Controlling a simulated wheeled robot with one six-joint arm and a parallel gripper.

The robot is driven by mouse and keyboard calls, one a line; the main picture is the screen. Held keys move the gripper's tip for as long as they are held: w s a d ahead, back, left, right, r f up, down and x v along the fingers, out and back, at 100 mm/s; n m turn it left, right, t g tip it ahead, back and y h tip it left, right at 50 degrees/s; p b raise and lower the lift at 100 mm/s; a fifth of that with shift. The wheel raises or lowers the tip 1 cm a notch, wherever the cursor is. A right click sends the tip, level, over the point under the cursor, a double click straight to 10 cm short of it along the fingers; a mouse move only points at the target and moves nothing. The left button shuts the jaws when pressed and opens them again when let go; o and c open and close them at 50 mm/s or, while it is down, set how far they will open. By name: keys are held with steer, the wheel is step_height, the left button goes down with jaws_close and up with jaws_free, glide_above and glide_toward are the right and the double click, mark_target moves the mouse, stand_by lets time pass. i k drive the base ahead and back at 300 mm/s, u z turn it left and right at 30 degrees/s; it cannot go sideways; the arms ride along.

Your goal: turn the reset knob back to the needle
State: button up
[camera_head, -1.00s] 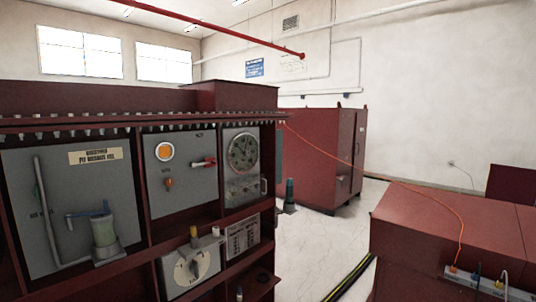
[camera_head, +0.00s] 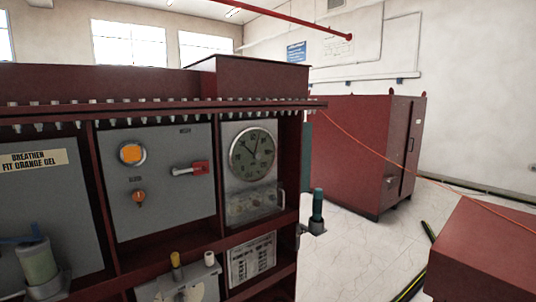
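A round dial gauge (camera_head: 252,155) with a pale ring and dark needle-like hands is on the right panel of the dark red cabinet. The hands are too small to read exactly, and I cannot pick out a reset knob on the dial. A clear-looking box (camera_head: 252,205) with a handle at its right is below the dial. On the panel to the left are a small orange knob (camera_head: 138,198), a round orange lamp or button (camera_head: 131,153) and a red-handled lever (camera_head: 198,168). My gripper is not in view.
The dark red cabinet (camera_head: 150,80) fills the left. A green-topped post (camera_head: 317,207) stands beside its right side. Another red cabinet (camera_head: 350,150) stands behind, and a low red box (camera_head: 490,250) is at right. Pale floor (camera_head: 370,255) lies between them, with a striped cable.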

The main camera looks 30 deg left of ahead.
mark_target(257, 155)
steer(key=u, duration=0.35)
steer(key=i, duration=0.75)
steer(key=u, duration=0.6)
